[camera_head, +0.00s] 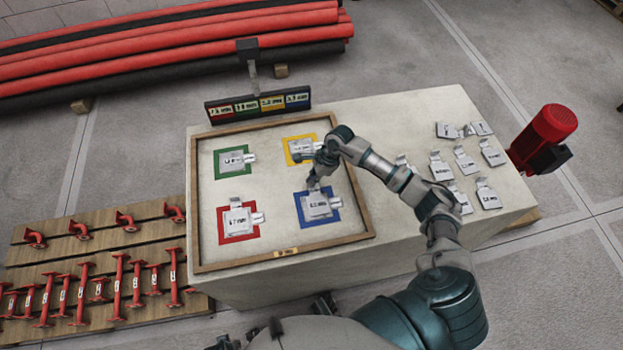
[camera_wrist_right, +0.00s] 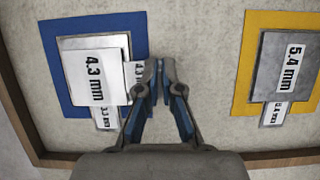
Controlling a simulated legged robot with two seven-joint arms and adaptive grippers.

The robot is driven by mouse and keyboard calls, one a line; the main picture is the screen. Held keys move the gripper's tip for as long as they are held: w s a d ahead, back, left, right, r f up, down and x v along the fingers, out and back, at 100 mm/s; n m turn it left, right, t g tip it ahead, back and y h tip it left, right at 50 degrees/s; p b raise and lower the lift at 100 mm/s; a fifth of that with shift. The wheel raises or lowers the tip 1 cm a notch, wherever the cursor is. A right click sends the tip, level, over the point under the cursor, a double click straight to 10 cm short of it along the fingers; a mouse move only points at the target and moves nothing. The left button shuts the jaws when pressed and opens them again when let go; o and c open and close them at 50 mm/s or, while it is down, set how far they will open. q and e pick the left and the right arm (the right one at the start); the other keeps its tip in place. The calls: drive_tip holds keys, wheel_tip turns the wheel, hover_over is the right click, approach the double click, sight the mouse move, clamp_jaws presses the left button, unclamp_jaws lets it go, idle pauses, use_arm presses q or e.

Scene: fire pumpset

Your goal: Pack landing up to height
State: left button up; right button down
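A wood-framed tray (camera_head: 284,254) on the pale table has green (camera_head: 219,175), yellow (camera_head: 289,164), red (camera_head: 224,239) and blue (camera_head: 337,226) squares, each with metal tabbed plates on it. My right gripper (camera_head: 313,183) is at the blue square. In the right wrist view its fingertips (camera_wrist_right: 158,70) are close together at the tab of a plate marked 4.3 mm (camera_wrist_right: 93,72) and look shut on it. That plate looks slightly tilted over another plate on the blue square (camera_wrist_right: 52,50); their contact is hidden. A 5.4 mm plate (camera_wrist_right: 287,65) lies on the yellow square. My left gripper is not clearly visible.
Several loose plates (camera_head: 465,160) lie on the table's right part. A label board (camera_head: 258,105) stands behind the tray. A red motor (camera_head: 545,135) is beyond the right edge. Red pipes (camera_head: 170,45) lie behind; red fittings on wooden planks (camera_head: 95,262) are at left.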

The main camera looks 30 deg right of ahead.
drive_tip(key=shift+a+f, duration=0.1)
drive_tip(key=shift+f, duration=0.15)
drive_tip(key=c, duration=1.2)
unclamp_jaws()
drive_tip(key=shift+c, duration=0.2)
drive_tip(key=w+v, duration=0.1)
drive_tip(key=v, duration=1.1)
drive_tip(key=shift+s, duration=0.45)
drive_tip(key=shift+s+f, duration=0.1)
